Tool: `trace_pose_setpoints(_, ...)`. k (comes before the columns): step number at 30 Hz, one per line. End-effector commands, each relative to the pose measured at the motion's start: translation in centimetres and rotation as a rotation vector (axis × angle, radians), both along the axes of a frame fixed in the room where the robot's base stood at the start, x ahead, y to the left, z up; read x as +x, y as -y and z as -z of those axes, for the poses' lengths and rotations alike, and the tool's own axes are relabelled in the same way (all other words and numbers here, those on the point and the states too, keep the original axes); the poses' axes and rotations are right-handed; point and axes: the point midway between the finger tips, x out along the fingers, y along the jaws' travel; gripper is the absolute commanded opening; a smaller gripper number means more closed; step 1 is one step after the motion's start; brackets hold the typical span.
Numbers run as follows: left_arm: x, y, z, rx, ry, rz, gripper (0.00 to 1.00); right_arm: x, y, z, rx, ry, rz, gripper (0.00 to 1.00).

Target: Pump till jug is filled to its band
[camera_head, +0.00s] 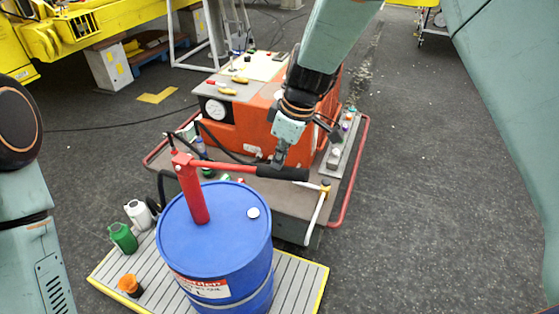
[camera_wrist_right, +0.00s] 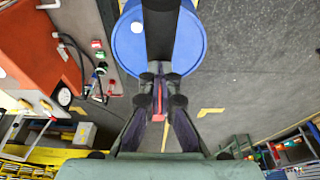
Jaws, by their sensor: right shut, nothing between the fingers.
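A red hand pump (camera_head: 190,185) stands upright on a blue drum (camera_head: 215,235). Its red lever extends level to the right and ends in a black grip (camera_head: 290,174). My right gripper (camera_head: 279,162) is shut with nothing held, its tips at the black grip; I cannot tell whether they touch it. In the right wrist view, the gripper (camera_wrist_right: 160,85) shows close above the lever, with the blue drum (camera_wrist_right: 130,45) beyond. A green jug (camera_head: 123,238) and a white jug (camera_head: 138,214) stand left of the drum. Their fill levels and bands cannot be made out. My left gripper is out of view.
The drum stands on a slatted, yellow-edged platform (camera_head: 300,272) with an orange container (camera_head: 130,285). Behind is an orange machine (camera_head: 245,125) with a gauge and a red rail (camera_head: 352,175). Grey floor at right is clear.

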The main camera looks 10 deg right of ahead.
Motion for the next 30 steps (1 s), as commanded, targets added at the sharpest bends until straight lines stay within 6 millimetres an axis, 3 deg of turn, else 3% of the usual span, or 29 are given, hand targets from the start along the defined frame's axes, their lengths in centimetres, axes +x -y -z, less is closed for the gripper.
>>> trace_pose_setpoints(1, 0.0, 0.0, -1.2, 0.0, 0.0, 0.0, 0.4, 0.0, 0.0, -1.4, -0.001, 0.0, -0.001, 0.0)
trace_pose_setpoints(15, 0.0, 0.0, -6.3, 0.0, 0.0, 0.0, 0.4, 0.0, 0.0, -8.2, 0.0, 0.0, 0.001, 0.0)
trace_pose_setpoints(30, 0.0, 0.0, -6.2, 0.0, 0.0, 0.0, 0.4, 0.0, 0.0, -8.3, 0.0, 0.0, 0.001, 0.0)
